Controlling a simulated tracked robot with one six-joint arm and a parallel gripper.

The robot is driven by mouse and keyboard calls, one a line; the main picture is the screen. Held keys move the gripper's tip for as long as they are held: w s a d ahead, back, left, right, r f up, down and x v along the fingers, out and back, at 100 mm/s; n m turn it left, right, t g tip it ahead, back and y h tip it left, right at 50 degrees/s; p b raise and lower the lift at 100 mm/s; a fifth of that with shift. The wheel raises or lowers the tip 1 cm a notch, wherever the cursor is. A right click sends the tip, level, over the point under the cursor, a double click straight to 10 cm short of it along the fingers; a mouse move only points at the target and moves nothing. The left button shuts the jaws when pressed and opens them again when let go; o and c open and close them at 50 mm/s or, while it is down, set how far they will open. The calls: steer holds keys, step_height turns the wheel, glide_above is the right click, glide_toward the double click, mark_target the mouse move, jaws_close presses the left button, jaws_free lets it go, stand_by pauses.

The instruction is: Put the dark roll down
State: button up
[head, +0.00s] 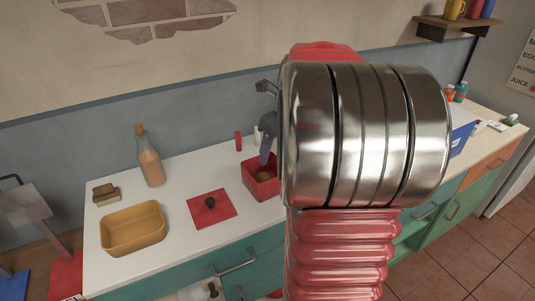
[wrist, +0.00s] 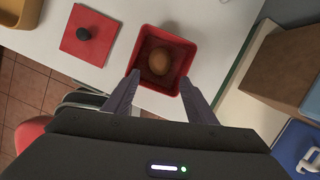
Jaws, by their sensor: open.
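The dark roll (wrist: 160,62) is a small brown rounded thing lying inside the open red box (wrist: 146,38) in the wrist view. In the head view the box (head: 262,190) stands on the white counter, and only a bit of the roll (head: 263,176) shows inside it. My gripper (wrist: 159,80) is open, its two grey fingers spread over the near side of the box, with the roll apart from them. In the head view my gripper (head: 264,158) is above the box, partly hidden by my arm.
A red square lid with a black knob (head: 210,202) lies left of the box. A yellow tray (head: 133,228), a bottle (head: 149,158) and a sponge-like block (head: 106,194) are farther left. A brown box (wrist: 285,65) and a blue thing (wrist: 299,148) are at right in the wrist view.

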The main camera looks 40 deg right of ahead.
steer(key=s+a+r+n, duration=0.2)
steer(key=a+n, duration=0.7)
steer(key=a, duration=0.1)
steer(key=s+a+r+n, duration=0.1)
steer(key=a+r+n, duration=0.1)
steer(key=a+n, duration=0.7)
steer(key=s+a+f+n+t, duration=0.2)
steer(key=s+a+n, duration=0.7)
steer(key=a+n, duration=0.5)
steer(key=n, duration=0.3)
steer(key=shift+s+n, duration=0.4)
steer(key=shift+f, duration=0.1)
